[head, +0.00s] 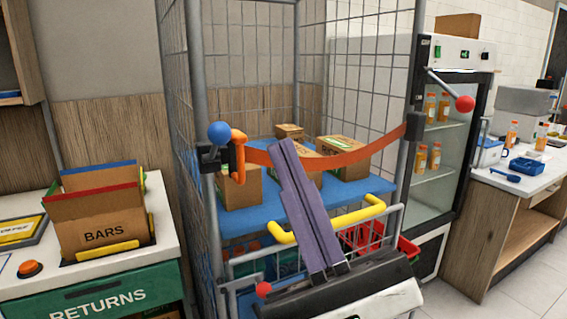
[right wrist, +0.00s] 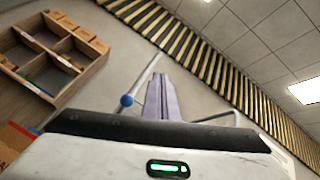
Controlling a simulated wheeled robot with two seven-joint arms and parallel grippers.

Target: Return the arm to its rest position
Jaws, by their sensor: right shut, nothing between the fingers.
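My right gripper (head: 287,150) is raised in front of the wire cage trolley (head: 196,90) in the head view. Its long purple fingers lie together, pointing up, with nothing between them. It also shows in the right wrist view (right wrist: 160,80), pointing up toward the wall and ceiling. In the head view the fingertips overlap an orange strap (head: 350,158) stretched across the trolley's front; I cannot tell whether they touch it. The strap's left end has an orange hook (head: 239,160) beside a blue ball (head: 219,132). My left gripper is out of view.
Cardboard boxes (head: 345,143) stand on the trolley's blue shelf (head: 230,222). A yellow handle (head: 370,212) is close to my right gripper. A glass-door fridge (head: 445,140) stands to the right. A BARS box (head: 98,215) sits on the left counter. Floor shows at lower right.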

